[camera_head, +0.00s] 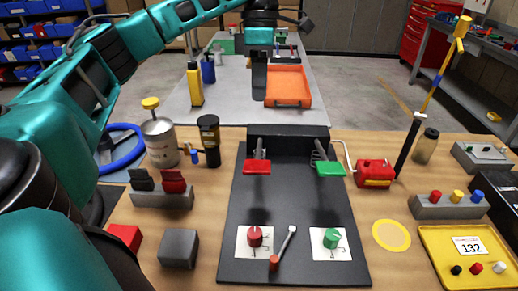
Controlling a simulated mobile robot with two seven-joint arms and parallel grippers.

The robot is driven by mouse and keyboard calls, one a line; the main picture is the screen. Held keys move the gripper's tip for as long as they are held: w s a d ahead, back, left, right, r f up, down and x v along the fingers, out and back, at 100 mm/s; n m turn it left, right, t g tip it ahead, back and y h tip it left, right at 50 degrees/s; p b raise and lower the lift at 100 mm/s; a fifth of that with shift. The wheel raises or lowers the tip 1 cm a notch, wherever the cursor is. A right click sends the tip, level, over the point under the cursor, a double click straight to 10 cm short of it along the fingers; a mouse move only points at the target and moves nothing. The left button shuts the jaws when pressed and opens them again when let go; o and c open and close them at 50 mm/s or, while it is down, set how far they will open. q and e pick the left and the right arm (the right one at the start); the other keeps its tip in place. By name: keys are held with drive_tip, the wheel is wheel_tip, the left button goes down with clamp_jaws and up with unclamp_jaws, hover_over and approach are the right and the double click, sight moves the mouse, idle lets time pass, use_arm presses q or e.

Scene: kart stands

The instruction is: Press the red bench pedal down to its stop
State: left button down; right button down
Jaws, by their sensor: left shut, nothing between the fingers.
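A red pedal (257,167) on a dark lever sticks out of the front of a black box (290,133) on the black board (290,215). A matching green pedal (330,168) is to its right. Both pedals look raised at about the same level. My left gripper (259,98) points down with its fingers shut and empty. In the picture it is above the red pedal and the black box, apart from both. Its distance from the pedal is hard to tell. My right gripper is not in view.
Red and green knobs (254,237) and a small lever (283,247) are on the board's front part. A rocker block (162,195), can (160,142) and black cylinder (209,138) stand left. A red box (375,173) and yellow tray (470,255) are right. An orange tray (288,87) is behind.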

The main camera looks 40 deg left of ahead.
use_arm(q)
drive_tip(key=shift+d+f, duration=0.1)
drive_tip(key=b, duration=0.2)
approach(258, 165)
drive_tip(key=x, duration=0.7)
drive_tip(key=shift+d, duration=0.1)
idle(0.3)
